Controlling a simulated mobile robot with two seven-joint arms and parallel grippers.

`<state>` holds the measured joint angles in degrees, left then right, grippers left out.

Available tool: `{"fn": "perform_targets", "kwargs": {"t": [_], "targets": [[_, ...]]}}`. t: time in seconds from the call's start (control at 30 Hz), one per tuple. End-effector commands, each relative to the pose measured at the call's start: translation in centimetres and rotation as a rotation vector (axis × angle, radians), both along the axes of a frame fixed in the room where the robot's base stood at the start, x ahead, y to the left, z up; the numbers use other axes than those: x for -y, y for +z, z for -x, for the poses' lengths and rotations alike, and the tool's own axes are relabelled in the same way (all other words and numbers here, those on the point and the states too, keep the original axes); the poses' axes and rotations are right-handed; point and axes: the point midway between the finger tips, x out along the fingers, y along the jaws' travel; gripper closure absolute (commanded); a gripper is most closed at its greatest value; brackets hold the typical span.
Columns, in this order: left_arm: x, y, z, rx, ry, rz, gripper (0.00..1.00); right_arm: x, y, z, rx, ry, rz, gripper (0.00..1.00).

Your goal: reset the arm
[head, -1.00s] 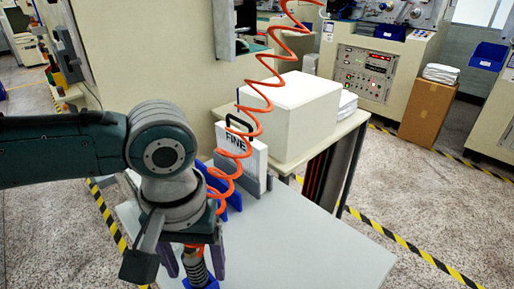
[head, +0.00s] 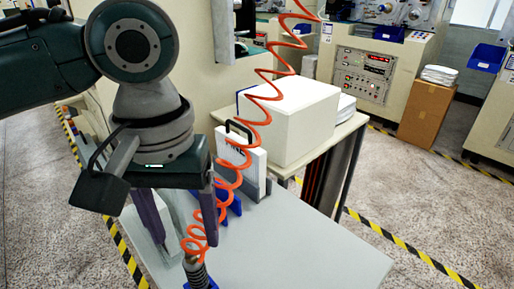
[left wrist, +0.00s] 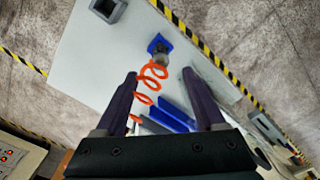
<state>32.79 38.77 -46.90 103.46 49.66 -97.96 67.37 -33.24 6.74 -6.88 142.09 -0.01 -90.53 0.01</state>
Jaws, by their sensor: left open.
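My left gripper (head: 182,222) is open and empty, pointing down above the left part of the grey table (head: 300,240). Its two purple fingers also show in the left wrist view (left wrist: 162,100), spread apart. A dark cylindrical tool (head: 197,273) hangs on an orange coiled hose (head: 233,180) and stands at a blue holder (head: 208,284) on the table, below the gripper. The blue holder also shows in the left wrist view (left wrist: 158,43), beyond the fingertips. The hose passes close to the right finger in the head view; I cannot tell whether they touch. My right gripper is out of view.
A white binder-like case (head: 245,158) stands at the table's back edge beside blue dividers (head: 232,205). A large white box (head: 290,120) sits on a side table behind. The table's right part is clear.

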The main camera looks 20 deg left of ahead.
Motion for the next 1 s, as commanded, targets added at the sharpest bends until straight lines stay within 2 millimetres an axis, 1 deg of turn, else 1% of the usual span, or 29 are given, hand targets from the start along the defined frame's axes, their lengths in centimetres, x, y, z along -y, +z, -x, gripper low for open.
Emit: {"fn": "perform_targets", "kwargs": {"t": [0.23,0.33,0.37,0.47,0.5,0.57,0.6,0.67,0.77,0.87,1.0], "targets": [[0.0,-0.1,0.0,0.000,-0.001,0.000,0.28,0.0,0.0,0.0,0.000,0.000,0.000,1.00],[0.8,-0.4,0.5,0.006,-0.038,0.015,0.28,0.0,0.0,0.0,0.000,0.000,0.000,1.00],[1.3,-0.6,0.7,0.011,-0.063,0.027,0.28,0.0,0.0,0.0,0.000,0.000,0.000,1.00],[3.9,-1.5,2.2,0.052,-0.192,0.086,0.28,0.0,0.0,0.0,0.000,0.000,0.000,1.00],[5.1,-1.8,2.9,0.079,-0.253,0.115,0.28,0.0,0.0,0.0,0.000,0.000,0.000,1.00],[6.8,-2.0,4.1,0.133,-0.340,0.156,0.28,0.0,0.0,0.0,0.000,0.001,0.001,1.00],[7.5,-2.1,4.7,0.172,-0.386,0.173,0.28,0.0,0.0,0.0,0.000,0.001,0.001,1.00],[8.0,-2.0,5.6,0.227,-0.438,0.183,0.28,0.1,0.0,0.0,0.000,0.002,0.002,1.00],[7.6,-1.9,7.0,0.290,-0.489,0.163,0.28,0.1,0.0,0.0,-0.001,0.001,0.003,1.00],[6.3,-1.8,8.2,0.324,-0.513,0.117,0.28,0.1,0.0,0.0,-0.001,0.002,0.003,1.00],[3.7,-1.7,10.3,0.331,-0.534,0.029,0.28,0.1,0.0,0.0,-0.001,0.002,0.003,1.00]]}}
